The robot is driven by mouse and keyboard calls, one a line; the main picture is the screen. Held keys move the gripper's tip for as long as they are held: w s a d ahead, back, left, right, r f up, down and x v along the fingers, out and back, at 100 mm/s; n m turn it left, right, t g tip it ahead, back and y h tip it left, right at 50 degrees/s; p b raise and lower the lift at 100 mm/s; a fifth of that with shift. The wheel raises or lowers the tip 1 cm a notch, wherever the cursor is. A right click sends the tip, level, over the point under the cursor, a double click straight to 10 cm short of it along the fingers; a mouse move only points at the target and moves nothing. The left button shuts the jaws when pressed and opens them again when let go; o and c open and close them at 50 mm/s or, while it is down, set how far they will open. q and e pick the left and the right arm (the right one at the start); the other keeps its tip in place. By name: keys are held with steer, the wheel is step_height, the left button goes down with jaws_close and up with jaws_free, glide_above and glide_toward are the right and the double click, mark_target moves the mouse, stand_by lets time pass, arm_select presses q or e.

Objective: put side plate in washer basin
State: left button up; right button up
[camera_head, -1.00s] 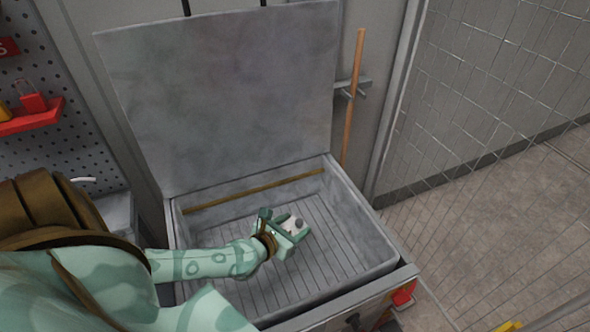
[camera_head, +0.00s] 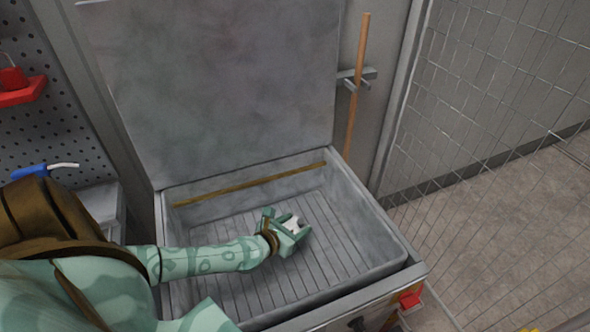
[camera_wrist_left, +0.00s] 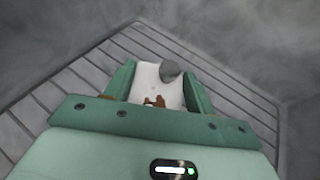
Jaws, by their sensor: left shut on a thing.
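My left gripper (camera_head: 297,231) is inside the washer basin (camera_head: 362,210), above its slatted floor. In the left wrist view its two green fingers (camera_wrist_left: 158,84) are shut on the side plate (camera_wrist_left: 146,78), a small pale piece with a grey round knob and a brown patch. The plate also shows in the head view (camera_head: 292,223) as a small pale spot between the fingers, mostly hidden by them. I cannot tell whether the plate touches the basin floor. My right gripper is not in view.
The basin's grey lid (camera_head: 215,90) stands open at the back. A wooden stick (camera_head: 357,85) stands behind the basin at the right. A wire mesh fence (camera_head: 500,110) is on the right. A pegboard with a red shelf (camera_head: 22,92) is at the left. The basin floor around the gripper is clear.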

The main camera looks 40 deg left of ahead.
arm_select(q)
steer(key=shift+f+b, duration=0.5)
steer(key=shift+f, duration=0.15)
steer(key=o, duration=1.2)
steer(key=shift+r, duration=0.1)
steer(key=shift+r+p, duration=0.3)
steer(key=shift+p, duration=0.05)
steer(key=shift+r+p, duration=0.55)
steer(key=shift+r, duration=0.05)
steer(key=p+v, duration=0.3)
steer(key=v, duration=0.8)
steer(key=shift+s, duration=0.4)
steer(key=shift+f, duration=0.1)
